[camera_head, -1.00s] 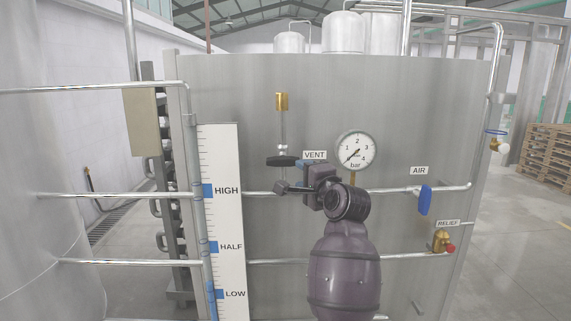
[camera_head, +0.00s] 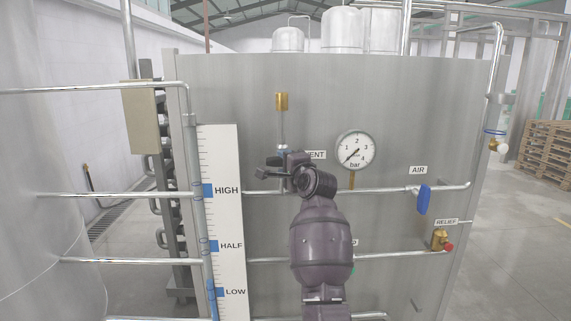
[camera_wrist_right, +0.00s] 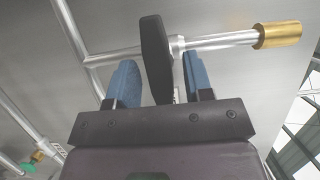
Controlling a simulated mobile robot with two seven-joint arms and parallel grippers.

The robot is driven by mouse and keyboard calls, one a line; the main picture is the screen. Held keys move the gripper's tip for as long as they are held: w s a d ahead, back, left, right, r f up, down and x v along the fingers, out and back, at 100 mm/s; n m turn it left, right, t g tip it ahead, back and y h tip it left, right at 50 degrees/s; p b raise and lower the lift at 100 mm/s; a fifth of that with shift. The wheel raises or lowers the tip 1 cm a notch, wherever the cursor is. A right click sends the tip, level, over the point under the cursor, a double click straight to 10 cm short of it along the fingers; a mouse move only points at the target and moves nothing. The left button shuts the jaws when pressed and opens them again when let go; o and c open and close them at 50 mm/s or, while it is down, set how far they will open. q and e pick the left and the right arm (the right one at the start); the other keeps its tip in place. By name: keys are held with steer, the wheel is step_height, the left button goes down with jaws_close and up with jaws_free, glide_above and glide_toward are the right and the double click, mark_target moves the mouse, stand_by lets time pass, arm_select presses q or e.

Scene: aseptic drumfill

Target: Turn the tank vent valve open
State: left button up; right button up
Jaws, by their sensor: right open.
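The vent valve is on a thin vertical pipe with a brass end piece (camera_head: 281,101), on the front of the steel tank. Its black handle (camera_wrist_right: 156,58) lies between the two blue fingers of my right gripper (camera_wrist_right: 160,80) in the right wrist view. The fingers are apart, with a visible gap on each side of the handle. In the head view my right gripper (camera_head: 285,164) is at the valve and hides much of it. The VENT label (camera_head: 317,155) is partly covered by my right wrist. My left gripper is not in view.
A pressure gauge (camera_head: 356,149) is just right of the valve. A blue AIR handle (camera_head: 424,199) and a brass RELIEF valve (camera_head: 440,239) are further right. A level scale (camera_head: 228,220) stands on the left. Horizontal pipes run across the tank front.

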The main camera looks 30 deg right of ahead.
steer(key=shift+c, duration=0.2)
jaws_close()
steer(key=shift+n, duration=0.3)
steer(key=n+g, duration=0.1)
steer(key=n, duration=0.1)
steer(key=n+g, duration=0.1)
steer(key=n, duration=0.1)
steer(key=shift+r+n, duration=0.2)
steer(key=shift+n, duration=0.1)
steer(key=n+g+h, duration=0.1)
steer(key=n, duration=0.1)
steer(key=n+g+h, duration=0.1)
steer(key=n, duration=0.1)
steer(key=shift+w+a, duration=0.1)
steer(key=shift+a, duration=0.05)
steer(key=shift+g, duration=0.3)
steer(key=shift+o, duration=0.2)
jaws_free()
